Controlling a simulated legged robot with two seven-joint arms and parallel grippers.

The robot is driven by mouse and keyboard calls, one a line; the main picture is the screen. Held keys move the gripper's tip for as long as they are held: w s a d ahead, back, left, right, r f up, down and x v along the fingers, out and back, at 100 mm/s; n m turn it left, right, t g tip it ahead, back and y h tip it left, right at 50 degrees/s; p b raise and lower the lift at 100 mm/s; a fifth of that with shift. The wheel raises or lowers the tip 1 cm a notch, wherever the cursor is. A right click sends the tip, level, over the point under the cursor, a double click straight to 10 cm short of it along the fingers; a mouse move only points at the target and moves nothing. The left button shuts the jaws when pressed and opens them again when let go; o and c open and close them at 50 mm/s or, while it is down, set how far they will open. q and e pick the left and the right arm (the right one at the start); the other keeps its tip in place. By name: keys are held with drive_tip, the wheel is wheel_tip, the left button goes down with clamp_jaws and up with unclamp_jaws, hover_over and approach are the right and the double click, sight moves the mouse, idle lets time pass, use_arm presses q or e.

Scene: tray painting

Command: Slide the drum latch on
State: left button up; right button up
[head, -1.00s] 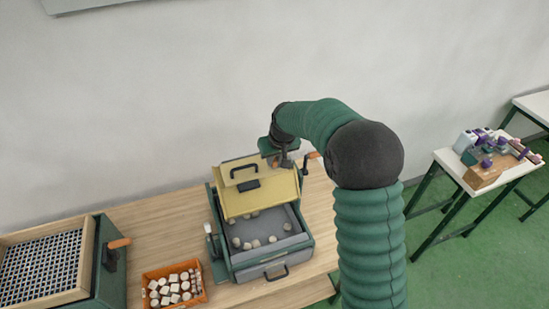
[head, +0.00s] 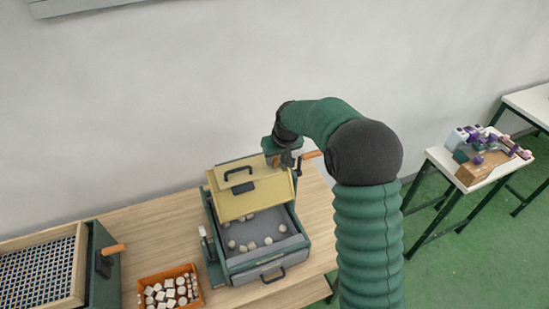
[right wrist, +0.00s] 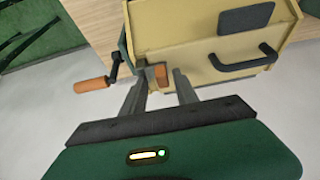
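The drum unit (head: 262,262) is a green and grey box with a pale yellow drum lid (head: 262,195) tilted up at its back and several pale pieces inside. The lid also shows in the right wrist view (right wrist: 195,25), with a dark handle and dark plate. A small orange-brown latch block (right wrist: 160,74) sits at the lid's edge. My right gripper (head: 287,160) is at the lid's back right corner. In the right wrist view its two fingers (right wrist: 163,78) stand apart, with the latch block showing between the tips; contact cannot be told. My left gripper is not in view.
An orange-handled crank (right wrist: 92,85) sticks out beside my right fingers. An orange bin (head: 160,299) of pale pieces and a mesh-topped machine (head: 108,270) stand left on the wooden table (head: 150,237). A side table (head: 440,160) with purple items stands right.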

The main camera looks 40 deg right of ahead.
drive_tip(key=shift+d, duration=0.2)
drive_tip(key=b+v, duration=0.3)
drive_tip(key=v, duration=1.3)
drive_tip(key=shift+s+r+b, duration=0.2)
drive_tip(key=shift+b, duration=0.1)
drive_tip(key=s+a+f+n+b, duration=0.1)
drive_tip(key=s+a+f+b, duration=0.2)
drive_tip(key=a+f, duration=0.5)
drive_tip(key=s+a+f+n+b, duration=0.1)
drive_tip(key=s+a+f+b, duration=0.2)
drive_tip(key=f, duration=0.9)
drive_tip(key=s+a+f+b, duration=0.1)
drive_tip(key=s+a+f, duration=0.2)
drive_tip(key=s+f, duration=0.2)
drive_tip(key=s+a+f+g+y+b, duration=0.1)
drive_tip(key=s+a+f, duration=0.3)
drive_tip(key=f, duration=0.3)
drive_tip(key=shift+s+a+f+n+g, duration=0.2)
drive_tip(key=shift+s+a+n+g, duration=0.15)
drive_tip(key=shift+s, duration=0.55)
